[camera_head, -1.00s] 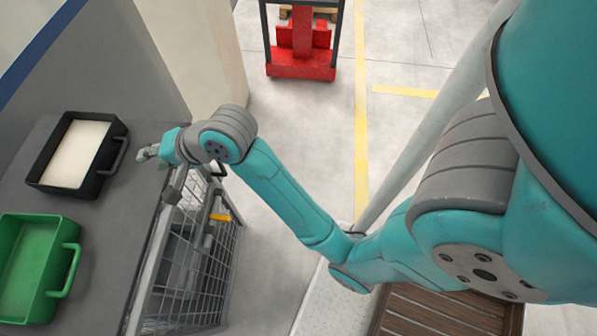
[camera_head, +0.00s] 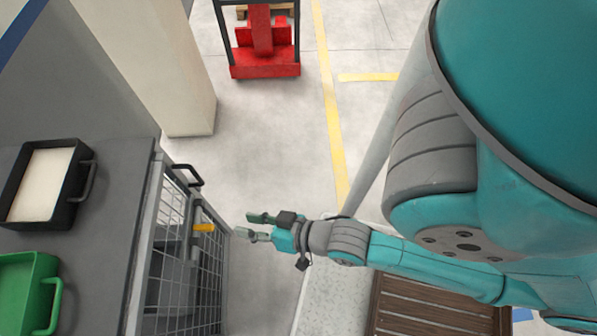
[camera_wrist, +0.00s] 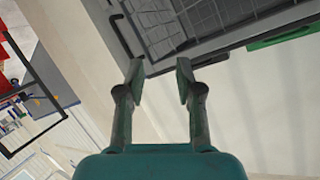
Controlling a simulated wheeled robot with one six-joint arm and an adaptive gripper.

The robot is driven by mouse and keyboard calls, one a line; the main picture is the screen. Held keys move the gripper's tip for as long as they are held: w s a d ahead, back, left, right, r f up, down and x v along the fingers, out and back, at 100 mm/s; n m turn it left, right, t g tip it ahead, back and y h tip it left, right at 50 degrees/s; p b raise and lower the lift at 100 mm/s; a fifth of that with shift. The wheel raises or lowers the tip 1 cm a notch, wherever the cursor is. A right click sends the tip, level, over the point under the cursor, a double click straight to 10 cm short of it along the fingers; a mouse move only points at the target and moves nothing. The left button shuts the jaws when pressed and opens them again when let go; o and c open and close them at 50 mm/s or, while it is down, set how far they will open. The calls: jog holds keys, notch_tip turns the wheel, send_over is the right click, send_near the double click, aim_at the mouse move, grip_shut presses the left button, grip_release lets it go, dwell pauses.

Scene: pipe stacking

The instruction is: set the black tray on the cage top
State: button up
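The black tray (camera_head: 72,205), with a pale flat filling, sits level on a flat dark grey surface (camera_head: 112,215) at the left in the head view. Its handle faces right. The wire-mesh cage (camera_head: 208,285) stands just right of that surface; I cannot tell whether the surface is the cage's own top. My gripper (camera_head: 250,226) is right of the cage, well apart from the tray. Its fingers are spread and empty in the wrist view (camera_wrist: 160,78), where the cage's mesh (camera_wrist: 205,22) shows beyond them.
A green tray (camera_head: 50,290) sits in front of the black one on the same surface. A black handle (camera_head: 187,174) and an orange piece (camera_head: 204,227) are on the cage. A pale pillar (camera_head: 165,70) and a red lift (camera_head: 264,68) stand behind. The floor between is clear.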

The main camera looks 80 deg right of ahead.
jog(key=s+r+n+t, duration=0.1)
jog(key=s+r+n, duration=0.3)
jog(key=s, duration=0.8)
jog(key=shift+s+a+n, duration=0.15)
jog(key=shift+a+n, duration=0.05)
jog(key=shift+n, duration=0.5)
